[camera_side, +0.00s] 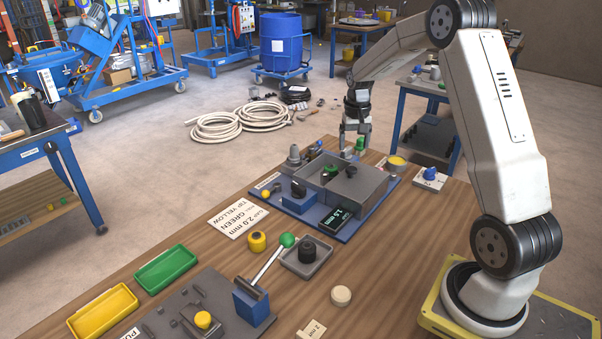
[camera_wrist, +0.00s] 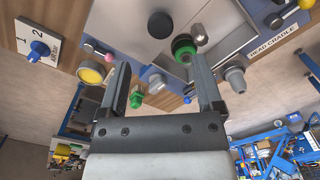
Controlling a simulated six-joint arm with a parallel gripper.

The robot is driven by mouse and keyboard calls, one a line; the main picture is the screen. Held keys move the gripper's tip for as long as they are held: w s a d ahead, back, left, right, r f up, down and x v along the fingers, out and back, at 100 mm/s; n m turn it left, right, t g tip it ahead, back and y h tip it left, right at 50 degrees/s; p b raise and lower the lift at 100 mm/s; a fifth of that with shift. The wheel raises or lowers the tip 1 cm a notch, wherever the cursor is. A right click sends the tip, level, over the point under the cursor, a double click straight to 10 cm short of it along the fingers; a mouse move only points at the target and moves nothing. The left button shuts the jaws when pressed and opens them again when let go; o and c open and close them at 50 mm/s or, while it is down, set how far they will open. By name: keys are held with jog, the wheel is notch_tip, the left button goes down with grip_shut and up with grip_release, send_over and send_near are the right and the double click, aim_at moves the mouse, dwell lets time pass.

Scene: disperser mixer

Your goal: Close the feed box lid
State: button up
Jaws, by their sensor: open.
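The grey box (camera_side: 372,192), which looks like the feed box, stands on the blue base plate. A black knob (camera_side: 351,170) shows within its outline, and a black knob on a flat grey surface (camera_wrist: 161,25) shows in the wrist view. I cannot tell clearly which part is the lid or how far it stands open. My gripper (camera_side: 354,141) points down at the far side of the box, beside a green knob (camera_side: 360,144). In the wrist view my gripper (camera_wrist: 160,62) is open, with a green-ringed knob (camera_wrist: 184,46) near its right finger and nothing held.
A blue block with a black knob (camera_side: 299,190) and a dark display (camera_side: 337,219) stand before the box. A yellow cup (camera_side: 396,161) and a blue knob on a white plate (camera_side: 430,174) are at its right. A green-tipped lever (camera_side: 287,240) stands nearer.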

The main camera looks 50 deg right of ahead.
aim_at(351, 168)
jog(key=shift+f, duration=3.9)
grip_shut()
